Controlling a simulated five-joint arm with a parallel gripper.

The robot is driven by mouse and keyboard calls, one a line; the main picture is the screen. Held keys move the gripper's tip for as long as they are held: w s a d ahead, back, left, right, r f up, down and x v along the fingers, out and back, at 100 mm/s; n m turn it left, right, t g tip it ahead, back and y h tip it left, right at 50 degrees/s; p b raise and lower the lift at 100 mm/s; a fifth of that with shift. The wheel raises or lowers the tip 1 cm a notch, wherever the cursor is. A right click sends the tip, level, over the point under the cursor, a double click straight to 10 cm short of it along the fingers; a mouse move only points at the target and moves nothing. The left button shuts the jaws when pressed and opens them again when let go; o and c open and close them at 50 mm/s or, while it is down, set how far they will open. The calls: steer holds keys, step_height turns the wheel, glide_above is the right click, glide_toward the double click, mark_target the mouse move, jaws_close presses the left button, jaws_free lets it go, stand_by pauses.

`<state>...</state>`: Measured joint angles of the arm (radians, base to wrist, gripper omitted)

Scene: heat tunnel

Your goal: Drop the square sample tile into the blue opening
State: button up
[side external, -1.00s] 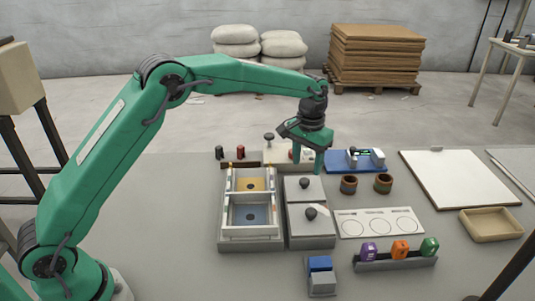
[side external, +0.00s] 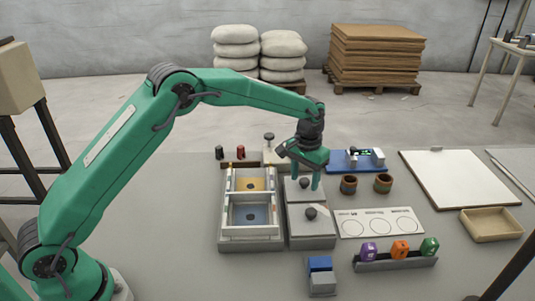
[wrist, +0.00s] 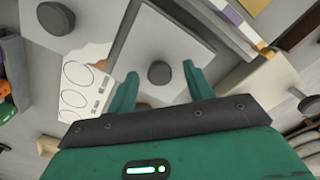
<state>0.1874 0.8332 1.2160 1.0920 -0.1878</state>
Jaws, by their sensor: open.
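The blue opening (side external: 251,214) is the nearer of two compartments in a pale box; its blue floor has a dark round mark. I cannot pick out a square sample tile for certain in either view. My gripper (side external: 304,180) is open and points down over the farther of two grey square lids. That lid's black knob (side external: 304,183) lies between or just below the fingertips. In the wrist view, the knob (wrist: 160,73) shows between my spread fingers, with the lid (wrist: 160,40) around it. No object is held.
The yellow opening (side external: 250,184) lies behind the blue one. The nearer lid (side external: 311,219) has its own knob. A white three-circle card (side external: 379,222), two brown cups, a rack of coloured pieces (side external: 396,258) and a tan tray (side external: 490,225) lie rightward. A blue-and-grey block (side external: 321,276) stands in front.

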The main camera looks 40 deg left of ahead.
mark_target(305, 181)
stand_by(0.3)
steer(key=c, duration=1.1)
steer(key=shift+r, duration=0.2)
steer(key=shift+r, duration=0.5)
steer(key=r, duration=0.3)
steer(key=shift+d+r, duration=0.1)
steer(key=shift+d, duration=0.1)
steer(key=s+d+r, duration=0.6)
steer(key=s+d, duration=0.1)
steer(key=d, duration=0.1)
steer(key=shift+s+d+r, duration=0.2)
steer(key=shift+s+r, duration=0.05)
steer(key=shift+s, duration=0.15)
